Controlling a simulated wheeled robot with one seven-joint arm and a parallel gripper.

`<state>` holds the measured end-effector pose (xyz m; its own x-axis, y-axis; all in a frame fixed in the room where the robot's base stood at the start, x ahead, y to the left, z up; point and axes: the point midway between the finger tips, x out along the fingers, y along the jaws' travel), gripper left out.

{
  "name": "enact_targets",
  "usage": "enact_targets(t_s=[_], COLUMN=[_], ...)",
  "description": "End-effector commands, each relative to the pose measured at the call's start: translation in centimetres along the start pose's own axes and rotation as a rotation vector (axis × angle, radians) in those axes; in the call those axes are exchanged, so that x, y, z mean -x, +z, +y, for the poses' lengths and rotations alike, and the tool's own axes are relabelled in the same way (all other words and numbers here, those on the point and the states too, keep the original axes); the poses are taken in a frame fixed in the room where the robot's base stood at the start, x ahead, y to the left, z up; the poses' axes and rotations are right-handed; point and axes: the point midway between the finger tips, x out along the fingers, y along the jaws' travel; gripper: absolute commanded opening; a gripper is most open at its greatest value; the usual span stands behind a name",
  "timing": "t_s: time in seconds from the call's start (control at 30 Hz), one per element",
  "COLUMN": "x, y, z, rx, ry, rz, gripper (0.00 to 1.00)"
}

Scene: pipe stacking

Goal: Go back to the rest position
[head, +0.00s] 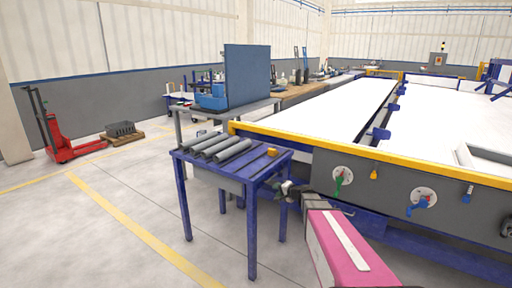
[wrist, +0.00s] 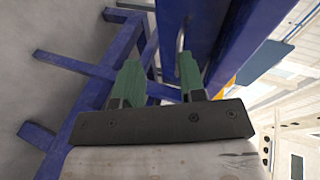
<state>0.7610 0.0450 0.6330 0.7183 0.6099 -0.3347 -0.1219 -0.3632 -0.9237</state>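My gripper (wrist: 160,80) shows in the wrist view with its two green fingers apart and nothing between them. In the head view my gripper (head: 287,188) is small, beside the right side of the blue table (head: 187,157), and its fingers are hard to make out there. Several grey pipes (head: 216,147) lie side by side on that table. In the wrist view blue table legs and bars (wrist: 115,50) lie beyond the fingers.
A small orange block (head: 272,152) sits on the table. A large white-topped bench with a yellow edge (head: 330,147) stands right behind my gripper. A red pallet lifter (head: 62,135) stands far left. Open floor (head: 120,200) lies left of the table.

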Motion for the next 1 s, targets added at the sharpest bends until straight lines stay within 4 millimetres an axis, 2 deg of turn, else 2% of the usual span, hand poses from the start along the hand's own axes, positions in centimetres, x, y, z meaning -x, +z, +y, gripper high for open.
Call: enact_targets(t_s=[0.03, 0.2, 0.37, 0.5, 0.7, 0.8, 1.0], x=[0.9, 3.7, 7.6, 11.9, 17.8, 19.8, 21.1], y=[2.1, 7.8, 12.4, 15.3, 17.2, 17.5, 17.4], z=[0.2, 2.4, 5.0, 7.4, 9.7, 10.3, 10.6], rx=[0.041, 0.188, 0.317, 0.418, 0.528, 0.56, 0.583], ry=[0.04, 0.22, 0.429, 0.636, 0.913, 1.006, 1.077], rz=[-0.046, -0.218, -0.374, -0.489, -0.593, -0.617, -0.63], gripper=[0.37, 0.37, 0.37, 0.37, 0.37, 0.37, 0.37])
